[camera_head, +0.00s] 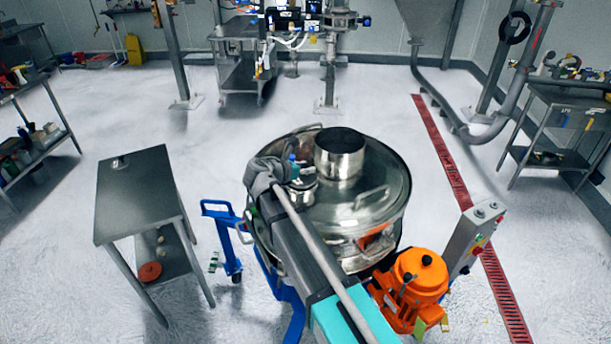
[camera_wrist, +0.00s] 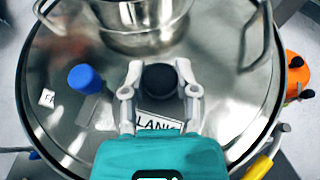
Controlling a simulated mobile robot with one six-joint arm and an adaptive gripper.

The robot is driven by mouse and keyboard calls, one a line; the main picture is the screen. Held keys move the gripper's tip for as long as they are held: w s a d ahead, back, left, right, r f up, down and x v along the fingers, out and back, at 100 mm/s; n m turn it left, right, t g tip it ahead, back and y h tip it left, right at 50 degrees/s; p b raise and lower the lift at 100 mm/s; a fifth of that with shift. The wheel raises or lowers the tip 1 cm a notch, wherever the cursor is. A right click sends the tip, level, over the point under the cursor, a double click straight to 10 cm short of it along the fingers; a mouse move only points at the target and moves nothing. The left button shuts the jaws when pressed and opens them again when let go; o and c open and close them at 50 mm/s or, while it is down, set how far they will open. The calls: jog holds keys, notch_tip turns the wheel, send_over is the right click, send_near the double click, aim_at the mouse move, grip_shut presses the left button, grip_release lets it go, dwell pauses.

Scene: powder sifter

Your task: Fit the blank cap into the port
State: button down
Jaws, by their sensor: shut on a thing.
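A round black cap (camera_wrist: 159,80), which I take as the blank cap, sits between the two fingers of my gripper (camera_wrist: 160,71) in the wrist view. The fingers are shut on its sides. Below it is a white label (camera_wrist: 158,121) reading "LANK", partly hidden by my gripper. The cap is over the shiny steel lid (camera_wrist: 225,110); whether it touches the lid cannot be told. A blue cap (camera_wrist: 85,78) stands to the left. In the head view my gripper (camera_head: 298,172) is at the sifter's lid (camera_head: 385,180), left of the collar. I cannot make out the port's opening.
The open steel collar (camera_head: 340,152) rises from the lid beside my gripper. A lid handle (camera_wrist: 262,35) stands at the right in the wrist view. An orange motor (camera_head: 420,278) and control box (camera_head: 475,235) flank the sifter.

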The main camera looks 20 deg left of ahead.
jog(key=shift+f+b, duration=0.3)
jog(key=shift+f, duration=0.3)
jog(key=shift+f, duration=0.15)
jog(key=shift+c, duration=1.9)
grip_release()
jog(key=shift+r, duration=0.2)
jog(key=shift+s+a+r, duration=0.1)
jog(key=shift+s+r, duration=0.05)
jog(key=shift+s, duration=0.05)
jog(key=p+v, duration=0.4)
jog(key=v, duration=0.7)
jog(key=shift+s+p, duration=0.25)
jog(key=shift+p, duration=0.1)
jog(key=shift+a, duration=0.1)
